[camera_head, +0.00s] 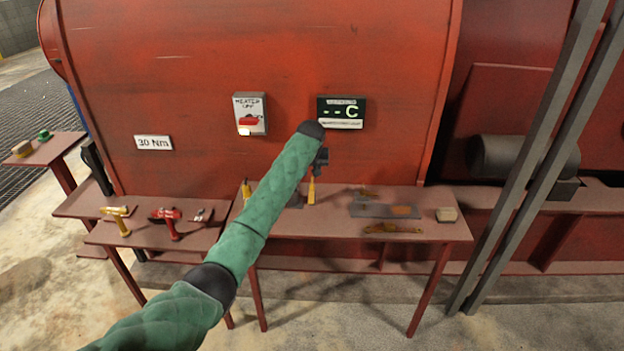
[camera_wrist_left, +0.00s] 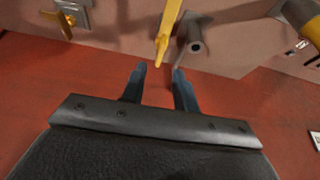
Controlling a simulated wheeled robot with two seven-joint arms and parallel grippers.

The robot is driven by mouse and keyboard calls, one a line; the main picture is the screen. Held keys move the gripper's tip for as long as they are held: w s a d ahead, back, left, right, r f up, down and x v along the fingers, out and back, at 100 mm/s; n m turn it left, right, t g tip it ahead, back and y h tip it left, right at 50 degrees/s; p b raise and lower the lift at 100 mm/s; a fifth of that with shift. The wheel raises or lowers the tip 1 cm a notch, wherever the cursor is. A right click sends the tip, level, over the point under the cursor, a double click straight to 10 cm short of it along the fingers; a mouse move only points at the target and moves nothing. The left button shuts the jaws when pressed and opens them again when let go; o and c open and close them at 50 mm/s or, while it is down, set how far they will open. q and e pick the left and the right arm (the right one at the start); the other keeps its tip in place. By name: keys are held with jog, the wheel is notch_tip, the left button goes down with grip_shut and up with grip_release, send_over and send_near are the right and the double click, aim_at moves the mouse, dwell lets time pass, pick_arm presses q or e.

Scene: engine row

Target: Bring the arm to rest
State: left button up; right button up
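My left arm (camera_head: 270,200), in a green quilted sleeve, reaches from the lower left to the middle of the head view. Its left gripper (camera_head: 321,158) is small and partly hidden behind the dark wrist, above the back of the main bench (camera_head: 345,224). In the left wrist view the two dark fingers of the gripper (camera_wrist_left: 158,78) stand apart with nothing between them. A yellow pointed tool (camera_wrist_left: 167,30) lies just beyond the fingertips; I cannot tell the exact distance. The yellow tool (camera_head: 311,190) also shows below the gripper in the head view. My right gripper is not in view.
The red engine casing (camera_head: 200,60) rises behind the bench, with a heater box (camera_head: 250,114) and a display (camera_head: 341,112). A gold drill (camera_head: 118,218) and red drill (camera_head: 168,221) are on the left bench. A grey post (camera_head: 535,150) stands at right.

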pick_arm(q)
jog(key=shift+s+r, duration=0.25)
jog(key=shift+r, duration=0.35)
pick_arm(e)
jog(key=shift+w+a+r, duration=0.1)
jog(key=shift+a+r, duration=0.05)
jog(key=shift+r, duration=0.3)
